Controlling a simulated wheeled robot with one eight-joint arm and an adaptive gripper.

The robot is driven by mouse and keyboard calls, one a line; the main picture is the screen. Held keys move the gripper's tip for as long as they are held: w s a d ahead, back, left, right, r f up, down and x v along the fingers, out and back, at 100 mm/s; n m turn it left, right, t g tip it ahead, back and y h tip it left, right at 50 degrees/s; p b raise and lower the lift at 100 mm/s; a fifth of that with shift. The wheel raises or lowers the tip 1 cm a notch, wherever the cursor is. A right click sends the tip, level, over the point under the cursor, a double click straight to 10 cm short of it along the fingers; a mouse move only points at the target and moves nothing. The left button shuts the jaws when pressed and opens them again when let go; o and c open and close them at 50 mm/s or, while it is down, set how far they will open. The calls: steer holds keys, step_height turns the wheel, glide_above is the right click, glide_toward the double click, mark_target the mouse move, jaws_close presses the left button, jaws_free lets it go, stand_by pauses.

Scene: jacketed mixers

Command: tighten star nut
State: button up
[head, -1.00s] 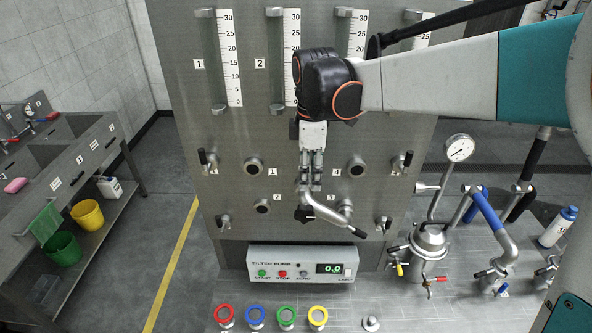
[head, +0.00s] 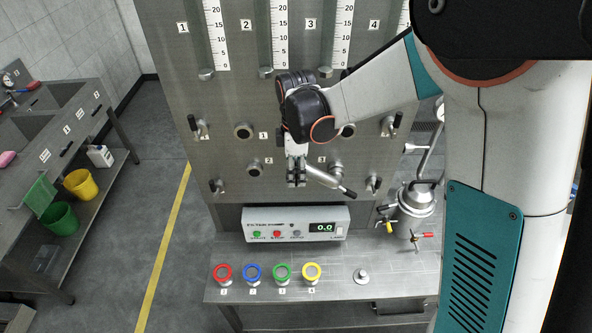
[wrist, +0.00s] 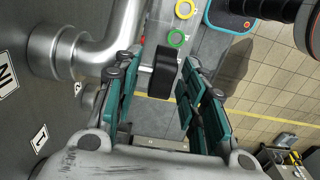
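The star nut (wrist: 165,72) shows in the wrist view as a black knob on a short stem beside a bent steel pipe (wrist: 95,48). In the head view the pipe (head: 325,179) sticks out of the panel to the right of my gripper (head: 296,181), which hides the nut. In the wrist view my gripper (wrist: 160,100) is open, with one teal-padded finger on each side of the nut. I see gaps between the pads and the nut; whether the nut lies deep between the fingertips is hard to tell.
The steel panel (head: 220,105) carries valves and level scales. The filter pump box (head: 297,223) stands below my gripper. Several coloured ring-topped fittings (head: 253,273) stand along the bench front. A metal vessel (head: 416,203) is at the right.

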steer(key=shift+f, duration=0.4)
steer(key=shift+c, duration=0.3)
jaws_close()
